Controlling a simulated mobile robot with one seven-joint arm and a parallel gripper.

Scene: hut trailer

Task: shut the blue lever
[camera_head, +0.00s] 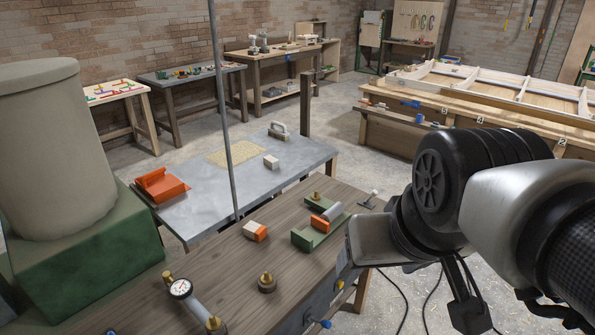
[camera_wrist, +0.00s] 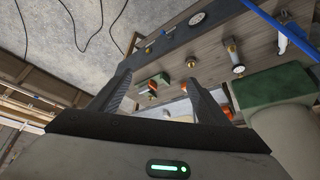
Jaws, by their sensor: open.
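A small blue-tipped handle (camera_head: 325,323) sticks out from the front side of the wooden workbench (camera_head: 200,262), low in the head view; I take it as the blue lever. A small blue part on the bench edge also shows in the wrist view (camera_wrist: 162,33); I cannot tell whether it is the same one. My gripper (camera_wrist: 159,78) shows in the wrist view with its two dark fingers wide apart and nothing between them. The bench lies beyond the fingertips, and no finger visibly touches it. The gripper's fingers cannot be made out in the head view.
On the bench stand a green fixture with a grey cylinder (camera_head: 305,239), a pressure gauge (camera_head: 180,288), a brass-topped fitting (camera_head: 266,283) and an orange-and-white block (camera_head: 255,231). A thin grey post (camera_head: 222,110) rises behind it. A long blue tube (camera_wrist: 280,28) crosses the wrist view's upper right.

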